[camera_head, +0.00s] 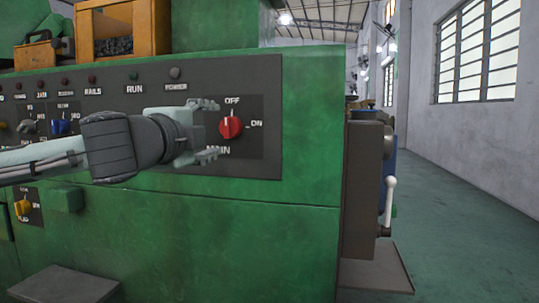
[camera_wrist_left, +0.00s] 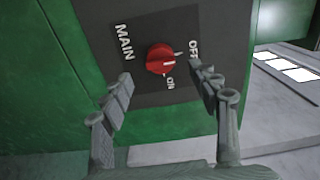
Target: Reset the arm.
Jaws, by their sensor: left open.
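My left arm reaches in from the left across the green machine's control panel. My left gripper (camera_head: 209,130) is open and empty, its fingers (camera_wrist_left: 163,76) apart and pointing at the panel. The red MAIN knob (camera_head: 231,128) is just beyond the fingertips, between the OFF and ON labels. In the left wrist view the red knob (camera_wrist_left: 160,58) lies between and ahead of the two fingers, with a visible gap to each. I cannot tell for certain which label the knob points to. My right gripper is not in view.
The green machine (camera_head: 240,215) fills the left and middle. An orange bin (camera_head: 120,12) with dark parts stands on top. Other knobs, a blue one (camera_head: 61,127) and a yellow one (camera_head: 23,207), lie left. A white-handled lever (camera_head: 389,200) stands right. The floor (camera_head: 460,225) beyond is clear.

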